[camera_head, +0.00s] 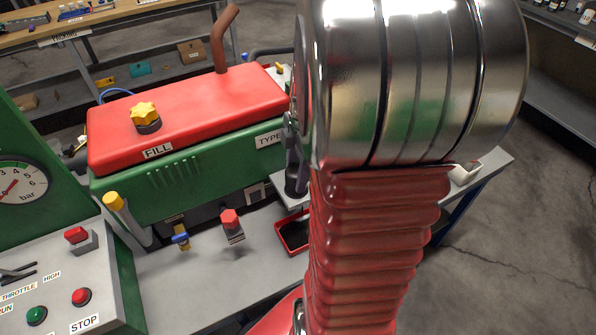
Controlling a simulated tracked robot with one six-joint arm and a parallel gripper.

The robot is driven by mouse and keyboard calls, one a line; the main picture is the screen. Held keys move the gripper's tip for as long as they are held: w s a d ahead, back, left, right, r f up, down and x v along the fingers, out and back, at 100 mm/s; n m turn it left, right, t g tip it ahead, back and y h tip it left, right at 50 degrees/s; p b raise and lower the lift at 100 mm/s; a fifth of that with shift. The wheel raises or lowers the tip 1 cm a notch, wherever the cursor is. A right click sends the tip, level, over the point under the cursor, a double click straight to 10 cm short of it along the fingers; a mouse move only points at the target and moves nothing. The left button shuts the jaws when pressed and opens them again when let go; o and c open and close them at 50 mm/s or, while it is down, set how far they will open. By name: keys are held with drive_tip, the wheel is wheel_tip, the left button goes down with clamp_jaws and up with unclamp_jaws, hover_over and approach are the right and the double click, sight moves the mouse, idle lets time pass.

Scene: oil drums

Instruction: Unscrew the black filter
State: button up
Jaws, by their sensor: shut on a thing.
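The black filter (296,185) shows as a short dark cylinder at the right end of the green and red machine, partly hidden behind my arm. My gripper (292,158) is a dark grey shape at the left edge of my arm, just above the filter's visible part. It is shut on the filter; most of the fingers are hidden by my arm. I cannot tell whether the filter is still seated on the machine.
A red-rimmed tray (280,238) with a dark inside sits on the grey bench (205,285) below the filter. A red-capped fitting (231,225), a blue-handled valve (180,237) and a yellow-capped tube (128,218) stand left. A control panel (70,270) fills the lower left.

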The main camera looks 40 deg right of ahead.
drive_tip(key=shift+d, duration=0.1)
drive_tip(key=n, duration=0.6)
drive_tip(key=shift+g, duration=0.4)
drive_tip(key=o, duration=1.3)
drive_tip(key=shift+o, duration=0.2)
drive_tip(key=m, duration=0.6)
drive_tip(key=shift+t, duration=0.4)
drive_tip(key=shift+m, duration=0.3)
